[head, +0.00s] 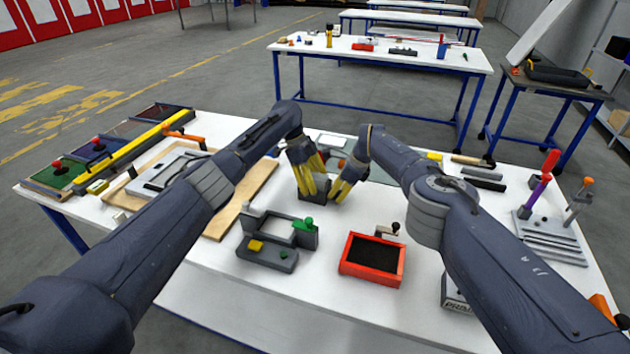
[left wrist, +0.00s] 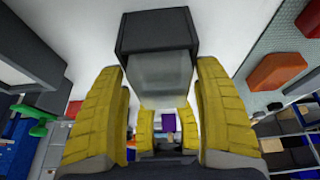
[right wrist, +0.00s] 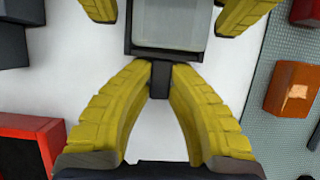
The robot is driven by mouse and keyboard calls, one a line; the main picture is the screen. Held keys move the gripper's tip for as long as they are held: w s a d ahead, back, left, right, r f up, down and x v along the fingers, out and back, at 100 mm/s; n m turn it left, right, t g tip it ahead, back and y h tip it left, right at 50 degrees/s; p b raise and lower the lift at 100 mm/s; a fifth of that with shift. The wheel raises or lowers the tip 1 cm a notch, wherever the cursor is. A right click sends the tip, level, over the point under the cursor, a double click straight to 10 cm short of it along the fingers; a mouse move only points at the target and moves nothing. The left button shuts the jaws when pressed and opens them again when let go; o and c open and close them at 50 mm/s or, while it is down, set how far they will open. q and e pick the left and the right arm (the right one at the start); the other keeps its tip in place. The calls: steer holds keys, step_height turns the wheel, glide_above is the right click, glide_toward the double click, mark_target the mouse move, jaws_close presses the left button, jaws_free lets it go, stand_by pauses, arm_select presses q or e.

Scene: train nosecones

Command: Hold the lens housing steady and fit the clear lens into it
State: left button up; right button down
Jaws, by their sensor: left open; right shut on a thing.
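The dark lens housing (head: 321,208) is near the middle of the table, between my two grippers. In the left wrist view it is a dark box (left wrist: 155,27) with the pale, see-through lens (left wrist: 162,80) at its near side. In the right wrist view the lens (right wrist: 170,22) lies within the dark frame; I cannot tell if it is fully seated. My left gripper (head: 308,190) is open, its yellow fingers on either side of the lens and apart from it. My right gripper (head: 335,194) is shut on the housing's dark stem (right wrist: 160,78).
A red tray with a black inside (head: 372,258) and a grey fixture with a green knob (head: 280,240) stand in front. A wooden board (head: 245,200) lies to the left. A purple-handled tool (head: 538,190) stands at the right. Bare white table lies around the housing.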

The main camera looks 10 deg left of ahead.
arm_select(q)
steer(key=shift+r, duration=0.55)
steer(key=v, duration=1.2)
steer(key=shift+r, duration=0.2)
arm_select(e)
steer(key=c, duration=1.3)
jaws_free()
steer(key=shift+d, duration=0.1)
